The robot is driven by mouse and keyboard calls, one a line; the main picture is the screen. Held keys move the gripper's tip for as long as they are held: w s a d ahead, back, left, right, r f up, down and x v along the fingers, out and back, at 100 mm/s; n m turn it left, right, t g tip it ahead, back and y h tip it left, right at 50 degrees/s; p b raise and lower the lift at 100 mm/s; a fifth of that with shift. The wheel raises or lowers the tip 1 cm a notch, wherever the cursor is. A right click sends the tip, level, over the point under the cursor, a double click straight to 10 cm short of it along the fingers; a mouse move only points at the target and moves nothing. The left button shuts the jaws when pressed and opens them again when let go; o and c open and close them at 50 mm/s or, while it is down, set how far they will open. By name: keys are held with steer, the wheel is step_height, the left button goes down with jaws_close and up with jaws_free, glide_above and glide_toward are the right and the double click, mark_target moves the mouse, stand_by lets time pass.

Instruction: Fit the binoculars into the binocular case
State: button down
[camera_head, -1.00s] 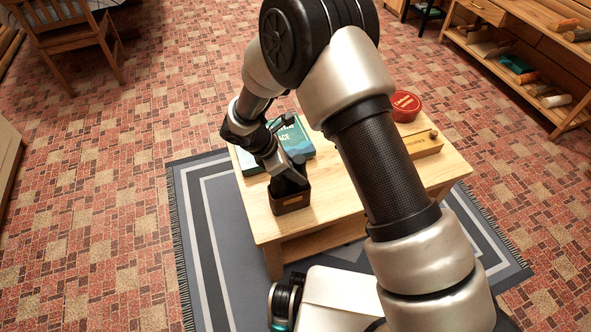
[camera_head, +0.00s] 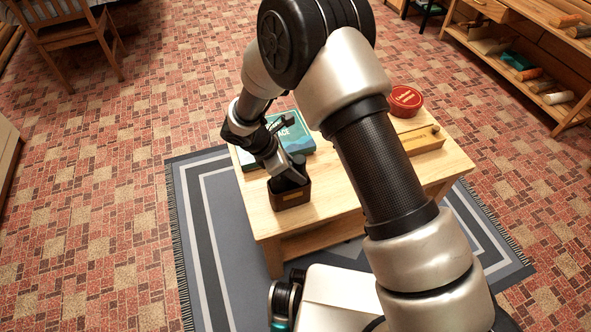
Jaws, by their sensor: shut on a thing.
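The binocular case (camera_head: 291,200) is a small dark brown open box with a brass-coloured plate, standing on the near left part of the wooden table. The binoculars (camera_head: 285,184) are a dark shape at the mouth of the case, partly inside it. My gripper (camera_head: 284,173) is directly above the case, pointing down and shut on the binoculars. My wrist and fingers hide much of the binoculars, so their exact depth and fit cannot be told.
A teal boxed game or book (camera_head: 296,140) lies behind my gripper on the table (camera_head: 335,190). My arm crosses the middle of the view. Shelves (camera_head: 520,60) stand far right.

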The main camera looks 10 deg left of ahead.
steer(key=shift+f+b, duration=0.35)
steer(key=shift+f, duration=0.2)
steer(key=c, duration=1.2)
jaws_free()
steer(key=p+v, duration=0.4)
steer(key=v, duration=1.3)
steer(key=shift+s+r, duration=0.15)
steer(key=shift+r, duration=0.1)
